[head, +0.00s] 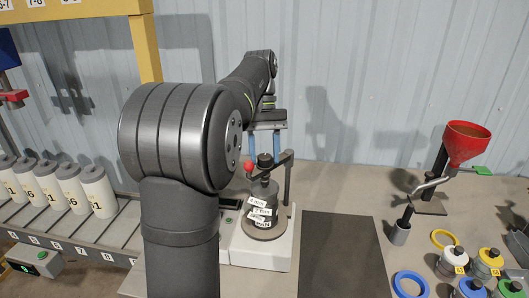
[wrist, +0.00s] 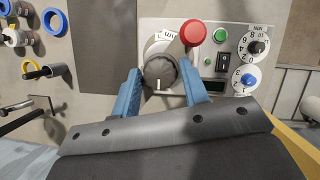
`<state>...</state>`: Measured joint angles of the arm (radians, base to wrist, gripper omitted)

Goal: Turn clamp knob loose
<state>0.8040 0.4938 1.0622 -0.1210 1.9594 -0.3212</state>
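The dark clamp knob (head: 265,160) sits on top of the clamp, above a grey canister (head: 263,190) with several white labels. In the wrist view the knob (wrist: 159,72) is round and ribbed, with a thin pale bar at its lower edge. My gripper (head: 266,151) points down over it with two blue fingers. In the wrist view my gripper (wrist: 159,72) is open, with one finger on each side of the knob and a small gap showing beside it. A red ball (head: 249,166) stands just left of the knob; it looks large in the wrist view (wrist: 193,33).
The white machine base (head: 262,252) carries a clamp post (head: 287,185) close at right. Its panel has dials (wrist: 257,47), buttons and a switch. A dark mat (head: 342,255) lies bare to the right. A red funnel (head: 466,143) and several coloured-ring spools stand farther right.

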